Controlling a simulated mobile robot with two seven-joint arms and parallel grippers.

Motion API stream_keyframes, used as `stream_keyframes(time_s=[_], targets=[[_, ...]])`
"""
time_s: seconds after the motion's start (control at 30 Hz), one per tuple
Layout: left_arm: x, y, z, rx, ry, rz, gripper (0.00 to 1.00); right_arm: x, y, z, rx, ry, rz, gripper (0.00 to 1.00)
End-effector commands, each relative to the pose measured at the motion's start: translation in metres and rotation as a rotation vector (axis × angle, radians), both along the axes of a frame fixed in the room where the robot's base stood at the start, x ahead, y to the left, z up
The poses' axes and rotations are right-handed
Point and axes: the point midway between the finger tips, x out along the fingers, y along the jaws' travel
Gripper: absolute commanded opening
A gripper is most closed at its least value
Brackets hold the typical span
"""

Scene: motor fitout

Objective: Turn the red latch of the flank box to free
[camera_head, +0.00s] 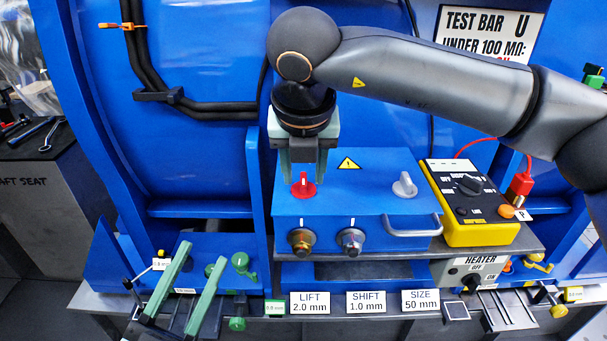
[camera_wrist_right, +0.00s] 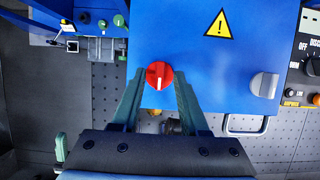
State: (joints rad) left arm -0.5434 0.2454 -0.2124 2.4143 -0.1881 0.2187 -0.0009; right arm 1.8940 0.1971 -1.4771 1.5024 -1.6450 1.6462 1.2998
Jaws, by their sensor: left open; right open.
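The red latch (camera_head: 303,188) is a round red knob with a white mark, on top of the blue flank box (camera_head: 375,180) near its left side. It also shows in the right wrist view (camera_wrist_right: 159,73), with its white mark pointing towards the bottom of the picture. My right gripper (camera_head: 304,175) points down over the latch, open, with one finger on each side. In the wrist view its fingers (camera_wrist_right: 159,84) flank the knob; I cannot tell whether they touch it. My left gripper (camera_head: 203,254) is open and empty at the lower left, apart from the box.
A grey latch (camera_head: 405,184) stands on the box's right side, above a grey handle (camera_head: 412,226). Two round connectors (camera_head: 302,241) are on its front. A yellow meter (camera_head: 470,200) with a red lead stands at the right. Label cards (camera_head: 310,302) line the front edge.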

Motion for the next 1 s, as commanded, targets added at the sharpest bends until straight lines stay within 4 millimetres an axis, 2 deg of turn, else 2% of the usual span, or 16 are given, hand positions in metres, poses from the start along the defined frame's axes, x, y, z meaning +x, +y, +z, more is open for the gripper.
stream_keyframes(time_s=[0.37,0.73,1.0], targets=[[-0.0023,-0.0005,0.0048,0.0,-0.022,-0.004,0.5,0.0024,-0.0001,-0.0051,0.001,0.0,0.0,0.43],[-0.0023,-0.0005,0.0044,-0.001,-0.021,-0.004,0.5,0.0022,-0.0001,-0.0048,0.001,0.0,0.0,0.01],[-0.0022,-0.0005,0.0043,0.0,-0.019,-0.004,0.5,0.0022,-0.0001,-0.0047,0.0,0.0,0.0,0.0]])
